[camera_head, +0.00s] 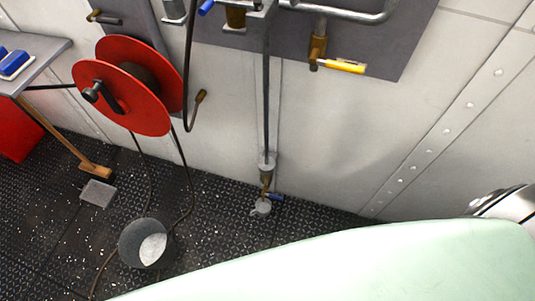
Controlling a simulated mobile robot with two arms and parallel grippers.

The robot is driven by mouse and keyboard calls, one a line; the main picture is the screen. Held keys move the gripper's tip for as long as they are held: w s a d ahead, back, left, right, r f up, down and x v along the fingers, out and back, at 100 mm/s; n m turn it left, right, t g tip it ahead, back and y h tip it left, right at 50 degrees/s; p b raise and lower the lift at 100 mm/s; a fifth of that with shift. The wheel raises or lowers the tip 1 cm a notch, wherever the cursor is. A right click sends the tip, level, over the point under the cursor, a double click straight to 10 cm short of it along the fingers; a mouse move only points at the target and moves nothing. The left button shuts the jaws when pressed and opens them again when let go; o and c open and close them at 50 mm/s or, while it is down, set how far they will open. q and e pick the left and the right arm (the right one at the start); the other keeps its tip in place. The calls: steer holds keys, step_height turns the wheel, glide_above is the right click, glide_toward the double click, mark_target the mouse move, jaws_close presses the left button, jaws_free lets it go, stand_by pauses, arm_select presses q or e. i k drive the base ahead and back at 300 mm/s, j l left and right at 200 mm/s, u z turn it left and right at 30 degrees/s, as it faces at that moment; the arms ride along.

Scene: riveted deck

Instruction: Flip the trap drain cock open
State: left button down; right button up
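The likely trap drain cock (265,184) is a small brass valve at the foot of a thin vertical pipe (266,110) on the wall. Its short blue handle (276,197) sticks out to the right, across the line of the pipe. A small grey cup (261,207) stands on the floor just under the valve. No gripper of mine can be made out in this view, and nothing touches the valve.
A red hose reel (150,105) hangs at the left, its hose running near a grey bucket (143,243). A yellow-handled valve (341,66) is higher on the wall. A large pale green surface (370,265) blocks the bottom right.

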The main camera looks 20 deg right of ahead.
mark_target(273, 196)
steer(key=k+j+z, duration=0.1)
steer(key=z, duration=0.55)
